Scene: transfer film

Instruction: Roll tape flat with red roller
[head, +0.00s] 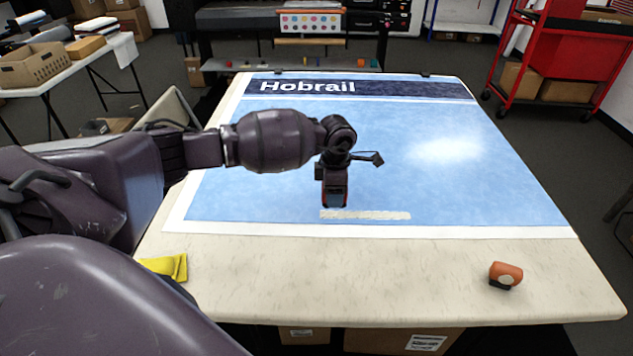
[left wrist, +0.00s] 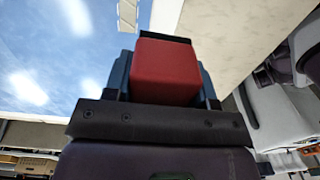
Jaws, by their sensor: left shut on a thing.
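The tape (head: 372,215) is a short cream strip lying near the front edge of the blue printed film (head: 450,190). A piece of it also shows at the top of the left wrist view (left wrist: 127,14). My left gripper (head: 335,201) points down at the tape's left end. It is shut on the red roller (left wrist: 167,72), which shows as a red block between the fingers in the left wrist view. In the head view the gripper mostly hides the roller, and I cannot tell whether it touches the tape. My right gripper is not in view.
The film lies on a cream table (head: 400,275) with a bare front strip. An orange and black object (head: 506,273) sits at the front right. A folded yellow cloth (head: 168,266) lies at the front left. The film right of my gripper is clear.

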